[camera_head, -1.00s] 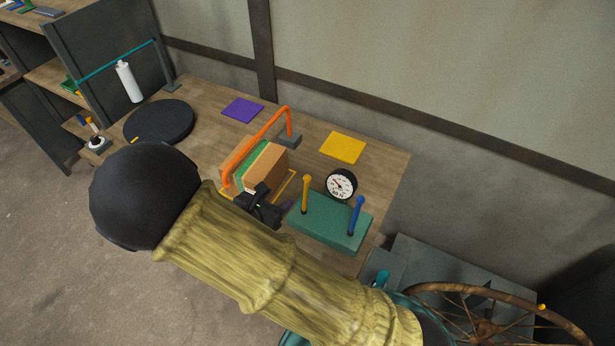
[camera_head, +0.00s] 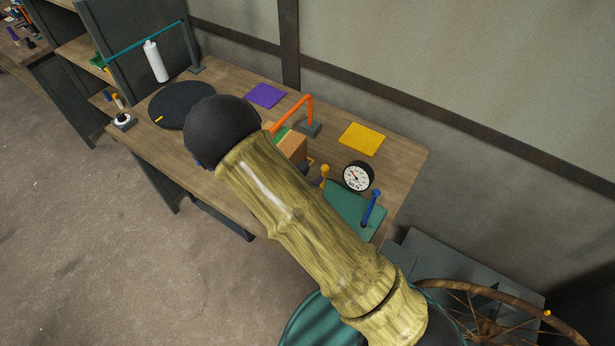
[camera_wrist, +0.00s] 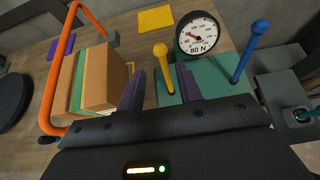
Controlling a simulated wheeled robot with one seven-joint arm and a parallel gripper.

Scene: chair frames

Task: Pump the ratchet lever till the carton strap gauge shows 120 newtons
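A green block (camera_head: 346,212) carries a yellow-knobbed lever (camera_wrist: 163,66) and a blue-knobbed lever (camera_wrist: 249,52). Which one is the ratchet lever is not marked. The white round gauge (camera_wrist: 198,34) stands behind them; "80 N" is printed low on its face, and its reddish needle points to the upper left, too small to read exactly. Brown cartons with a green layer (camera_wrist: 92,80) stand at left under an orange arch (camera_wrist: 88,18). My gripper (camera_wrist: 160,76) is open, with its two dark fingers apart and the yellow lever showing between and beyond them. Contact is unclear.
A yellow mat (camera_head: 361,139) and a purple mat (camera_head: 265,95) lie flat on the wooden bench (camera_head: 405,165). A black round disc (camera_head: 172,104) and a white bottle (camera_head: 156,62) are at left. A spoked wheel (camera_head: 485,325) is at lower right. My arm hides the bench front.

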